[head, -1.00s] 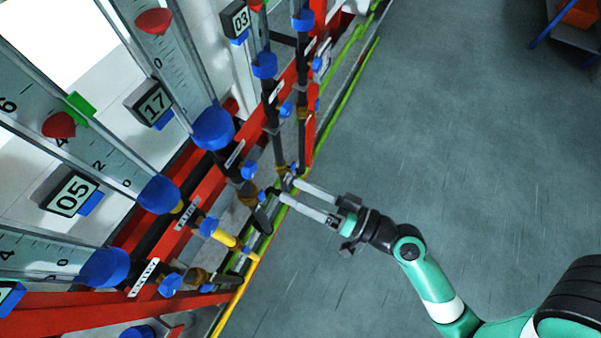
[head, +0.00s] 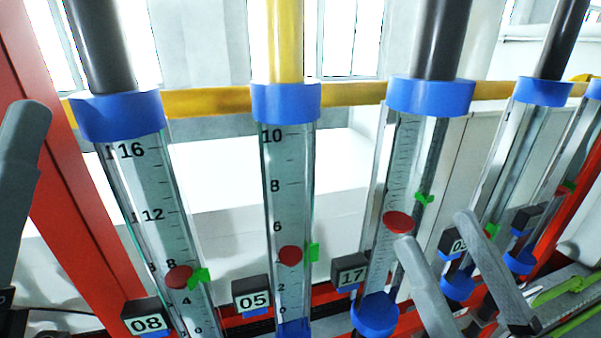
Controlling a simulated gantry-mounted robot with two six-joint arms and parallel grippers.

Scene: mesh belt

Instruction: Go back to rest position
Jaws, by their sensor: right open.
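My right gripper (head: 434,228) is at the lower right of the head view. Its two long grey fingers are spread apart with nothing between them. They point up and overlap the flow tubes behind them. A grey finger of my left gripper (head: 22,140) stands at the left edge of the view. Only this one finger clearly shows, so its opening is hidden. Both grippers appear in front of the row of flow meters; I cannot tell the gap in depth.
Clear flow tubes with blue caps stand in a row, including tube 08 (head: 160,215), tube 05 (head: 289,200) and tube 17 (head: 400,170). A yellow bar (head: 208,102) runs behind them. A red post (head: 60,190) stands at the left. Windows are behind.

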